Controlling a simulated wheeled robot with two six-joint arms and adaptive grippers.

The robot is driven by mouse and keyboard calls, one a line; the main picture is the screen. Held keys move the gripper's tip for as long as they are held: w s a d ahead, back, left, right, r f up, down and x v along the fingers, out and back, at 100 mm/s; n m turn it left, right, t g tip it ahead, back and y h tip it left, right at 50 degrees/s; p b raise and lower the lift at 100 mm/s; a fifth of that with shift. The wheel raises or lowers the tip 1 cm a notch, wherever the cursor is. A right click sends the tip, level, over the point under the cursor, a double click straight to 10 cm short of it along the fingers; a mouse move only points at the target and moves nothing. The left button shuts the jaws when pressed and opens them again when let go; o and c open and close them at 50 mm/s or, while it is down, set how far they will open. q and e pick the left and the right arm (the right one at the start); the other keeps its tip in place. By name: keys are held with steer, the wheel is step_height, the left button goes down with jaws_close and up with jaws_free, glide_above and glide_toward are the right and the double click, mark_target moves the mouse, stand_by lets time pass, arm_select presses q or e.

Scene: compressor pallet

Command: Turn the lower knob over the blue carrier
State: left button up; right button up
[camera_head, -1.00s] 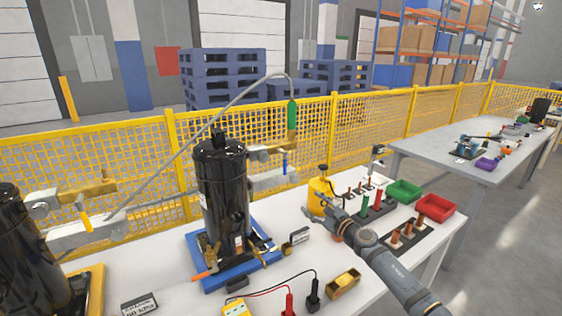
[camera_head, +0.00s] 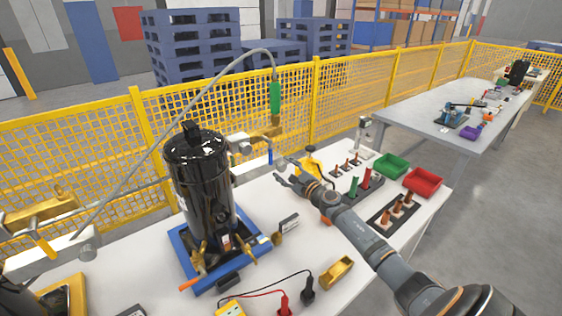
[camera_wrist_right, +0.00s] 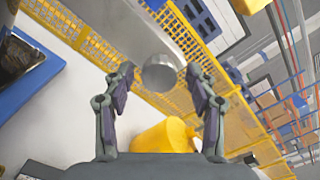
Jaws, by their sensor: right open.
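The blue carrier (camera_head: 178,245) lies on the white table and bears a black compressor (camera_head: 200,185). Above its right side, a grey bar ends in a round grey lower knob (camera_head: 281,163). Higher up are a silver knob (camera_head: 238,143) and brass fitting with a blue lever. My right gripper (camera_head: 284,179) is by the bar's end. In the right wrist view my gripper (camera_wrist_right: 160,85) is open, and the round knob (camera_wrist_right: 160,73) shows between its fingertips, with gaps on both sides. I cannot tell how far ahead it is. My left gripper is out of view.
A yellow bottle (camera_head: 309,165) stands close behind my right gripper; it also shows in the right wrist view (camera_wrist_right: 165,137). Green (camera_head: 391,166) and red (camera_head: 422,181) bins are to the right. A grey hose arches above. Yellow mesh fence (camera_head: 350,105) runs behind.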

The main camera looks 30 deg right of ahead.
steer(key=shift+a, duration=0.15)
steer(key=c, duration=1.1)
steer(key=shift+c, duration=0.2)
